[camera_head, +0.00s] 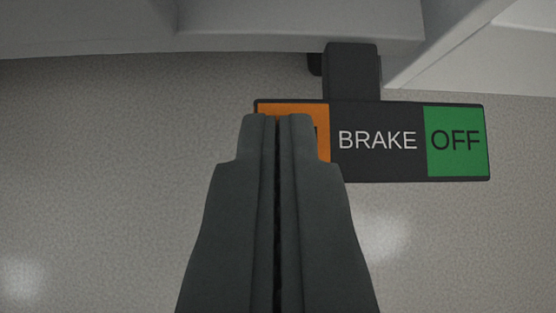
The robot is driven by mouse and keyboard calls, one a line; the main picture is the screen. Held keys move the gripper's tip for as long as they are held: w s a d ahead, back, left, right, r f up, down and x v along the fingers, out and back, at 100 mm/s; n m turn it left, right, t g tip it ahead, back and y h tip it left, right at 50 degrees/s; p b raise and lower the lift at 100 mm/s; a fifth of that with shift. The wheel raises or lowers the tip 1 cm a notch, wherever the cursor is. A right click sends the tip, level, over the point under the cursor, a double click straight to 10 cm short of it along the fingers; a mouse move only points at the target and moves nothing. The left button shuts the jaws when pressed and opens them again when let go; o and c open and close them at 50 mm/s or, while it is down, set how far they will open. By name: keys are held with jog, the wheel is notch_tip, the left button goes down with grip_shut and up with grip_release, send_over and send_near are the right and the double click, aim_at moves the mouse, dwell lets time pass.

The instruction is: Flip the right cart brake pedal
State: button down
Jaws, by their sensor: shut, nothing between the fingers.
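The brake pedal (378,140) is a dark flat plate in the upper right of the view. It carries the word BRAKE in the middle, a green OFF end (456,141) on the right and an orange end (318,118) on the left. A dark stem (352,73) joins it to the structure above. My gripper (278,118) is shut and empty, with its tips over the orange end in the picture. It hides most of that end and its lettering. I cannot tell whether the tips touch the pedal.
A grey cart body (250,22) spans the top of the view, with a lighter panel (500,50) at the upper right. Below is a speckled grey floor (100,180) with bright reflections. The floor to the left and lower right is clear.

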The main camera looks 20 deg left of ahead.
jog(key=shift+s+a+f, duration=0.15)
jog(key=shift+a+f, duration=0.1)
jog(key=shift+f, duration=0.2)
jog(key=shift+s+f, duration=0.1)
jog(key=shift+f, duration=0.05)
dwell(0.5)
